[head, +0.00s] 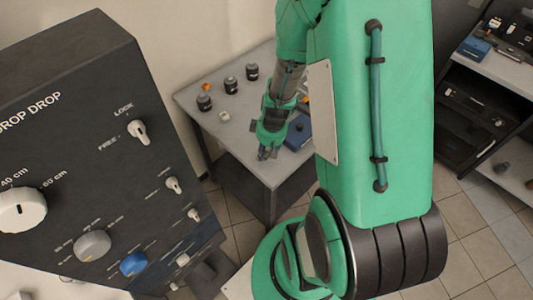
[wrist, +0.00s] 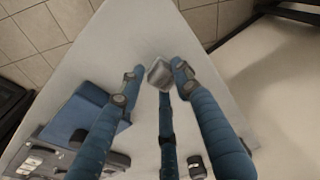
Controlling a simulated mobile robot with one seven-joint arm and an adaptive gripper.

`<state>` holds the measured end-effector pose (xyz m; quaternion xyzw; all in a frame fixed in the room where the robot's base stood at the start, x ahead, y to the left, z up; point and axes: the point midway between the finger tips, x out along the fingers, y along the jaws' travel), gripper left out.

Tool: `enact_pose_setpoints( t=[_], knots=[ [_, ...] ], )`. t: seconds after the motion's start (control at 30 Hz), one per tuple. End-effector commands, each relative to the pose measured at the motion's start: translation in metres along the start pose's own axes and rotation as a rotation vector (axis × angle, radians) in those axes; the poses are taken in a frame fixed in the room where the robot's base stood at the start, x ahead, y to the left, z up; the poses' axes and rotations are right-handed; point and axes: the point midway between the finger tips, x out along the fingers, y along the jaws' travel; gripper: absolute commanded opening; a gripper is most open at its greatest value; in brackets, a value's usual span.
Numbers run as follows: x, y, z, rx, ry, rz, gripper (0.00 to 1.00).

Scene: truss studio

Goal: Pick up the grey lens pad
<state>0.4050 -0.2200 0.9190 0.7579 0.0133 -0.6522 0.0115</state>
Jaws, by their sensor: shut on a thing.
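The grey lens pad (wrist: 159,73) shows in the wrist view as a small, light grey block between the fingertips. My gripper (wrist: 160,78) has blue fingers with dark joints and is shut on the pad. In the head view my gripper (head: 264,153) points down over the front part of the grey table (head: 240,160). The pad cannot be made out there. I cannot tell whether the pad touches the tabletop.
A blue object (wrist: 88,108) and a grey device (wrist: 75,150) lie left of my fingers in the wrist view. Black canisters (head: 229,86) stand at the table's back left. A dark control panel (head: 90,140) fills the head view's left. Shelves (head: 490,100) stand right.

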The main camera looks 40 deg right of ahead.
Motion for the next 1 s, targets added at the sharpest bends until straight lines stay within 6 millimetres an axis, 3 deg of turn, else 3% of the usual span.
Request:
enact_pose_setpoints(
  t=[0.1, 0.7, 1.0],
  knots=[
    [-0.019, 0.0, -0.003, 0.001, 0.002, 0.002, 0.15],
    [-0.038, -0.052, 0.084, 0.002, 0.002, 0.001, 0.15],
    [-0.046, -0.072, 0.117, 0.001, 0.001, 0.001, 0.15]
  ],
)
